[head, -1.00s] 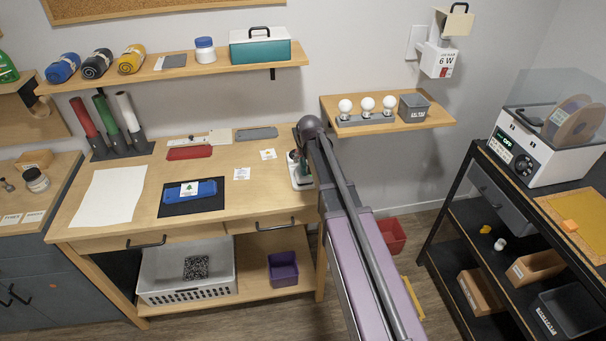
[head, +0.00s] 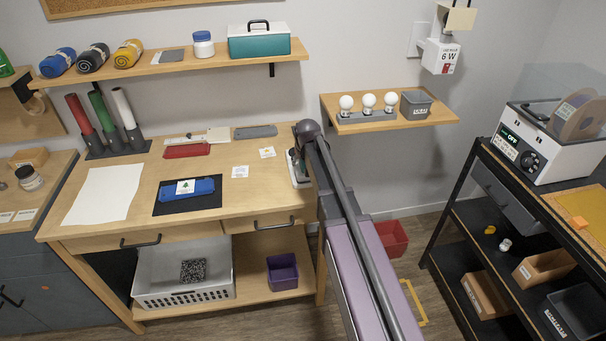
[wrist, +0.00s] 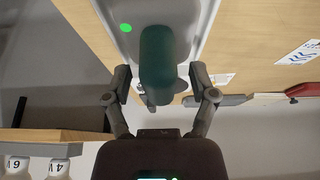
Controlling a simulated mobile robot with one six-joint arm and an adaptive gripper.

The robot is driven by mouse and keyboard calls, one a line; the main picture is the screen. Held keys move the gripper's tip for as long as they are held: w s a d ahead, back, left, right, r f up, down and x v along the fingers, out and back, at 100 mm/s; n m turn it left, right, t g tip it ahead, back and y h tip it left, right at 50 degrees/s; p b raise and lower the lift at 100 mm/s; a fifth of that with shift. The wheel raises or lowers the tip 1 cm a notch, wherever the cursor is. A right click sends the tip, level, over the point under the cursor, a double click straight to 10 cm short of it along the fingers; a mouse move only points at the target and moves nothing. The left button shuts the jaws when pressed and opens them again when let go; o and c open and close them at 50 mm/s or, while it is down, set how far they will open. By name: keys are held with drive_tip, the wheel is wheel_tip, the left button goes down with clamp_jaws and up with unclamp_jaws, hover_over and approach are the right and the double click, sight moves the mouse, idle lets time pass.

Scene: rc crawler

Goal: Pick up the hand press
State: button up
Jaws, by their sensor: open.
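The hand press (head: 294,170) stands at the right end of the wooden workbench in the head view, partly hidden behind my arm. In the wrist view its pale base plate (wrist: 127,12) has a bright green dot, and its rounded dark-green handle (wrist: 158,62) points toward the camera. My gripper (wrist: 160,78) is open, with one finger on each side of the handle. I see gaps between the fingers and the handle, and no clear contact. In the head view the gripper is hidden by the arm.
A wall shelf with bulbs (head: 385,125) is right of my arm. A black rack (head: 425,262) stands at the right.

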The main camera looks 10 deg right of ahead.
idle(0.6)
clamp_jaws()
